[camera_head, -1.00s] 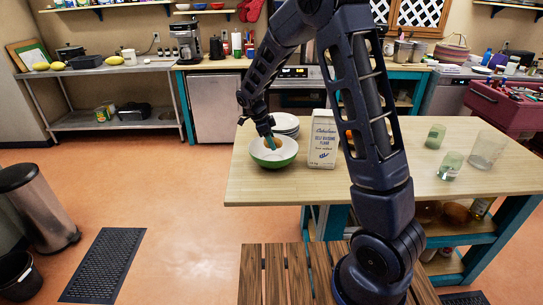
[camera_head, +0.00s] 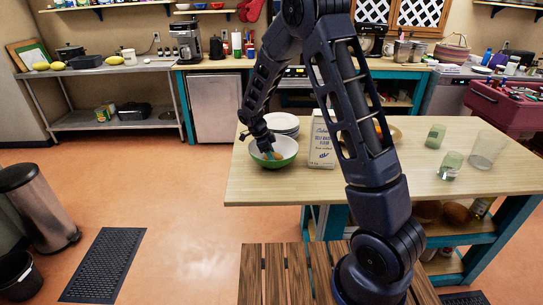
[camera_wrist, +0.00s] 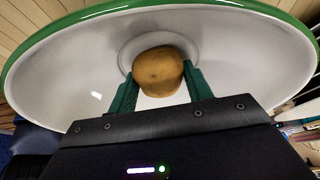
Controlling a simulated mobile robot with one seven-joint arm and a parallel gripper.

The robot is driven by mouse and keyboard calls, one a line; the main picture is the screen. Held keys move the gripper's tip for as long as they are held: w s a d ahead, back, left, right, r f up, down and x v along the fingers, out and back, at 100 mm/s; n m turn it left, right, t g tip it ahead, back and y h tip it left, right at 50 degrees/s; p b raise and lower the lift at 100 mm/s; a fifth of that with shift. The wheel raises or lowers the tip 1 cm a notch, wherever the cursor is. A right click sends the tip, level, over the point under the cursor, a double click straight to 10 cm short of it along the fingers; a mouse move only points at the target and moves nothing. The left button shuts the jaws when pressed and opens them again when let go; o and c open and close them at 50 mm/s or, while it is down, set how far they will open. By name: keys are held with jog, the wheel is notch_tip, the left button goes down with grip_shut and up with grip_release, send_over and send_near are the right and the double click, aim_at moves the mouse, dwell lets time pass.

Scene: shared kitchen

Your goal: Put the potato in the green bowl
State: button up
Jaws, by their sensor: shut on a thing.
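The green bowl (camera_head: 286,157), green outside and white inside, stands on the wooden table near its left end. My gripper (camera_head: 271,154) points down into the bowl. In the wrist view my gripper (camera_wrist: 160,88) has its two green fingers on either side of the brown potato (camera_wrist: 158,70), shut on it. The potato is inside the bowl's rim, over the bowl's white middle. The bowl's white inside and green rim (camera_wrist: 70,18) fill most of the wrist view. I cannot tell whether the potato touches the bottom.
A flour box (camera_head: 322,140) stands just right of the bowl, and stacked white plates (camera_head: 283,123) sit behind it. Several glasses, such as one green glass (camera_head: 435,136), stand on the right of the table (camera_head: 390,178). The table's front left is clear.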

jog(key=shift+f, duration=0.15)
jog(key=o, duration=1)
jog(key=v, duration=1.2)
jog(key=s+d+r+n+y, duration=0.2)
jog(key=s+d+r+n, duration=0.2)
jog(key=d+r, duration=0.55)
jog(key=s+d+r+n+t+y, duration=0.1)
jog(key=s+d+r+n, duration=0.5)
jog(key=d, duration=0.4)
jog(key=s+d+n+t, duration=0.1)
jog(key=s+d+n, duration=0.1)
jog(key=s, duration=0.4)
jog(key=s+d+r+n+t+y, duration=0.1)
jog(key=s+d+n, duration=0.2)
jog(key=s, duration=0.3)
jog(key=s+d+n+t, duration=0.1)
jog(key=s+d+n, duration=0.2)
jog(key=s+d, duration=0.2)
jog(key=shift+s+r+t, duration=0.3)
jog(key=shift+s+r, duration=0.05)
jog(key=shift+s, duration=0.7)
jog(key=shift+d, duration=0.1)
